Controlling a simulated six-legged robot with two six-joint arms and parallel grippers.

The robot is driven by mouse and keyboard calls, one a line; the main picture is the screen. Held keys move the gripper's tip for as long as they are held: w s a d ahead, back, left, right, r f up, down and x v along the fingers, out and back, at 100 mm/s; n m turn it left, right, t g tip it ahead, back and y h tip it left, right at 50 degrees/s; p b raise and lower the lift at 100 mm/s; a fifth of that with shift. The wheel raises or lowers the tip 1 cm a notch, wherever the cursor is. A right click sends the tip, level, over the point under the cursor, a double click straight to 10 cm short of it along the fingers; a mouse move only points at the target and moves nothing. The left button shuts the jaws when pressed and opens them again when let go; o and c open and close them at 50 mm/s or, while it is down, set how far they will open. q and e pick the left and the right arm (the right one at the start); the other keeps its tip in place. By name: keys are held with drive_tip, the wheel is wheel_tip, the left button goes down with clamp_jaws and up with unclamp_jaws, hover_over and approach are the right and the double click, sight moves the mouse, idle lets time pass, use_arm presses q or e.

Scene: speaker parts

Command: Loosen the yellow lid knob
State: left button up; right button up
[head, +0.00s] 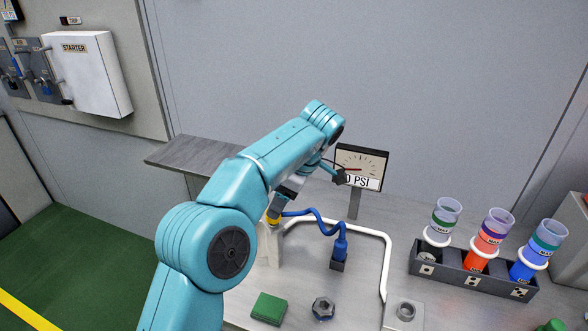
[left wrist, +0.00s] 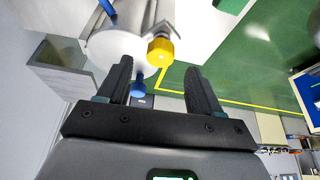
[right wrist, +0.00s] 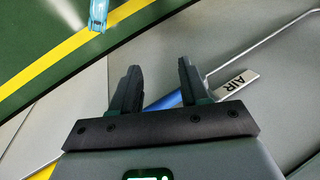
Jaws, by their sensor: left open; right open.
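The yellow lid knob (head: 273,220) shows just below my left gripper (head: 279,206) in the head view, partly hidden by the arm. In the left wrist view the knob (left wrist: 161,51) sticks out from a pale rounded body (left wrist: 112,42). There it appears between and slightly beyond the fingertips of my left gripper (left wrist: 160,70), which is open and empty. I cannot tell how far the knob is from the fingers. My right gripper (right wrist: 159,68) is open and empty in the right wrist view, and the knob is not in that view.
A blue hose (head: 318,220) runs from near the knob to a blue fitting (head: 340,249). A PSI gauge (head: 361,165) stands behind. A rack (head: 455,277) with several coloured containers is at right. A green block (head: 269,307) and a nut (head: 323,307) lie in front.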

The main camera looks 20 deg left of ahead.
use_arm(q)
drive_tip(key=p+v, duration=0.5)
drive_tip(key=v, duration=0.5)
drive_tip(key=shift+d+r, duration=0.2)
drive_tip(key=shift+r, duration=0.15)
